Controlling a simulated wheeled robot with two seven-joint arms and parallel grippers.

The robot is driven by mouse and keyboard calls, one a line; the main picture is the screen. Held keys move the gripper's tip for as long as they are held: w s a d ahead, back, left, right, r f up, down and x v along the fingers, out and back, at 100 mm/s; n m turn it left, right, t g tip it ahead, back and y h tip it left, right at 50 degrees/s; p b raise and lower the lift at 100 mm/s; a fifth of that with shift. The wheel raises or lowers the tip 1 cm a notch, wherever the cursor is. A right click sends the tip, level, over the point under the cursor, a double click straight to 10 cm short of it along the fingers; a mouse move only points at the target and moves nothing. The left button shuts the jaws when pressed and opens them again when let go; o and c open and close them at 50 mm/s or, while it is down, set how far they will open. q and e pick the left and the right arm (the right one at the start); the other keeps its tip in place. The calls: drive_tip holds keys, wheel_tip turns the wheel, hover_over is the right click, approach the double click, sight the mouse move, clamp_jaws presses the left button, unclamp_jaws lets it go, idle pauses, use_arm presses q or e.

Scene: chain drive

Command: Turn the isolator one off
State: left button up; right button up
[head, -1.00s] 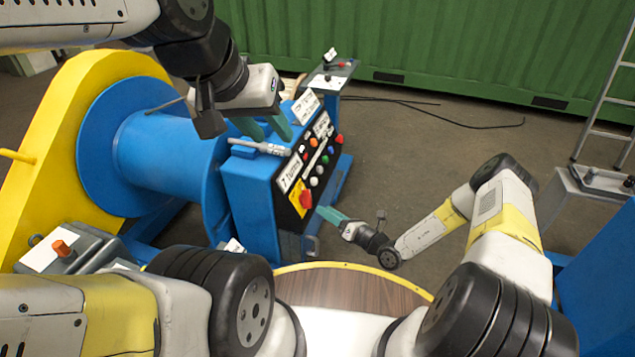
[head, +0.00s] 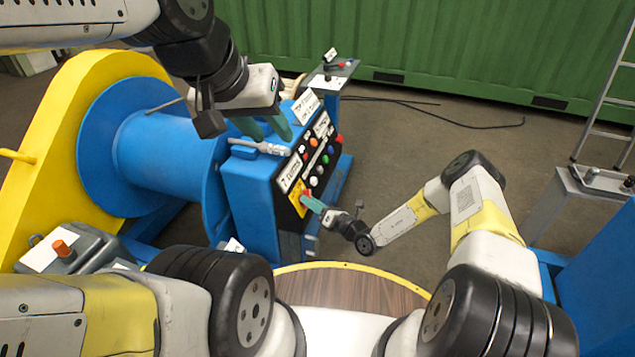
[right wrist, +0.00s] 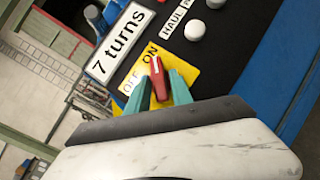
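The isolator is a red rotary handle with a white mark on a yellow plate (right wrist: 184,61) lettered OFF and ON. In the right wrist view the red handle (right wrist: 157,76) has its marked end toward the ON lettering. My right gripper (head: 308,199) is at this handle, low on the panel's near end. Its green fingers stand on either side of the handle, apart; firm contact cannot be made out. In the head view the fingers partly hide the handle. My left gripper (head: 265,128) is open and empty above the blue cabinet's top.
The blue cabinet (head: 248,200) carries a black panel with several coloured buttons and a "7 turns" label (right wrist: 119,40). A grey micrometer-like tool (head: 262,147) lies on top. A blue drum with a yellow flange (head: 50,115) stands left.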

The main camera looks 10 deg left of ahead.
clamp_jaws()
drive_tip(key=shift+n, duration=0.4)
drive_tip(key=n+g+y, duration=0.1)
drive_tip(key=n+y, duration=0.1)
drive_tip(key=n, duration=0.1)
drive_tip(key=shift+w+d+f+n+g, duration=0.1)
drive_tip(key=shift+w+f+n+g, duration=0.05)
drive_tip(key=shift+n+g, duration=0.2)
drive_tip(key=shift+w+n+g+y, duration=0.2)
drive_tip(key=shift+n+g, duration=1.9)
drive_tip(key=shift+n, duration=1.35)
drive_tip(key=shift+w+n+g+y, duration=0.1)
drive_tip(key=shift+w+n+g, duration=0.15)
drive_tip(key=shift+n+g, duration=2.55)
drive_tip(key=shift+w+n+g+y, duration=0.15)
drive_tip(key=shift+n+g, duration=1.3)
drive_tip(key=shift+n, duration=2.65)
